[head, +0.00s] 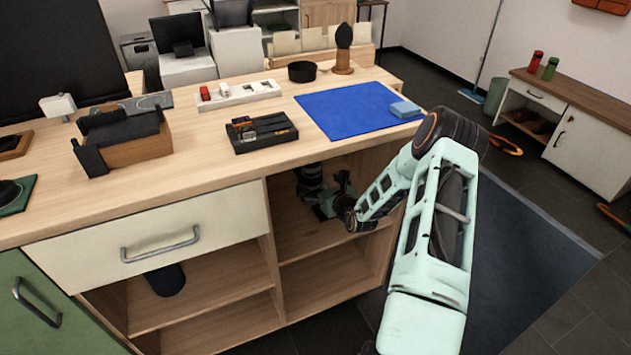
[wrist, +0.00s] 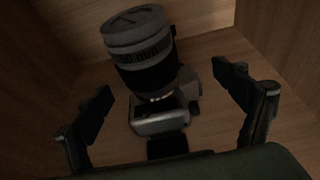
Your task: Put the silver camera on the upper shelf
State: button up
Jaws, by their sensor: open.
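The silver camera (wrist: 160,119) shows in the wrist view with its large dark-banded grey lens (wrist: 143,50) toward the top. It rests on the wooden board of the upper right open compartment of the counter. In the head view its dark lens (head: 310,177) shows in the shaded compartment, partly hidden by my arm. My gripper (wrist: 164,93) is open, one finger on either side of the camera in the picture, with gaps to both. I cannot tell whether the fingertips reach level with it. In the head view my gripper (head: 328,208) is inside the compartment. The upper shelf board (head: 318,236) is partly bare.
The compartment's side walls stand close around my gripper. A lower shelf (head: 320,310) below looks empty. A dark cylinder (head: 165,280) lies in the left compartment under the drawer (head: 160,235). The counter top holds a blue mat (head: 350,112) and a black tray (head: 262,136).

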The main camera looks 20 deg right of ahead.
jog(key=p+v, duration=0.2)
jog(key=v, duration=0.7)
jog(key=shift+s+r, duration=0.1)
jog(key=shift+s, duration=0.1)
